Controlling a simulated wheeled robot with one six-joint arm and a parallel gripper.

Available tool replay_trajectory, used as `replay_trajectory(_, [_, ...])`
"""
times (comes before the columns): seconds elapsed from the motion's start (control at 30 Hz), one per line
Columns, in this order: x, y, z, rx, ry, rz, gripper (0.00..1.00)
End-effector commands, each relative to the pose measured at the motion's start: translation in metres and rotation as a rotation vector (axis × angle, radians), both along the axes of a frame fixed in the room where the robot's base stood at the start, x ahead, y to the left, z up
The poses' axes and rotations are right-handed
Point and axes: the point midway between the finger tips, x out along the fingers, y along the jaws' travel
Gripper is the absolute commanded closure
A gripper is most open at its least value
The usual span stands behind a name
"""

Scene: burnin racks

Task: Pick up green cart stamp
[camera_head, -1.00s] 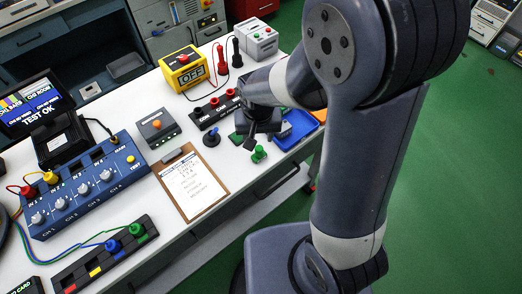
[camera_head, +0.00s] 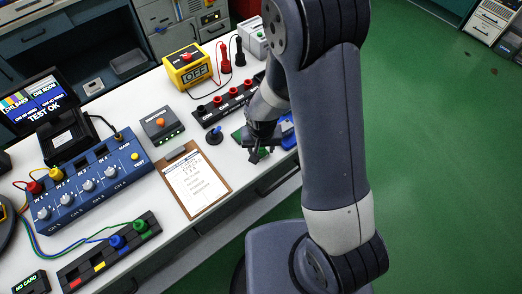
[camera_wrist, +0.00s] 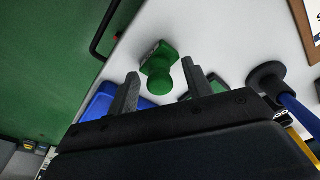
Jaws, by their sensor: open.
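The green cart stamp (camera_wrist: 160,68) shows in the wrist view, a round knob on a squarish base on the white bench near its edge. My gripper (camera_wrist: 160,82) is open, with one finger on each side of the stamp's knob in that view. I cannot tell whether the fingers touch it.
A blue stamp (camera_head: 214,135) stands left of my gripper. A clipboard (camera_head: 222,192) lies nearer. A blue tray (camera_head: 288,136) and a green pad are close by my gripper. The bench's front edge is near, with a handle (camera_wrist: 97,45) below it.

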Motion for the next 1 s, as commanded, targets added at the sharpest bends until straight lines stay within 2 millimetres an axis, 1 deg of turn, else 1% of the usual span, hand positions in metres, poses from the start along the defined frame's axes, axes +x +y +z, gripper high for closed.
replay_trajectory(0.23, [0.0004,0.0001,-0.0009,0.000,-0.001,0.000,0.52])
replay_trajectory(0.27, [0.0004,0.0001,-0.0009,0.000,-0.001,0.000,0.54])
replay_trajectory(0.8, [0.0002,0.0001,-0.0007,0.000,-0.001,0.001,0.98])
replay_trajectory(0.83, [0.0002,0.0001,-0.0007,0.000,-0.001,0.001,1.00])
replay_trajectory(1.0, [0.0003,0.0001,-0.0006,0.000,-0.001,0.001,1.00])
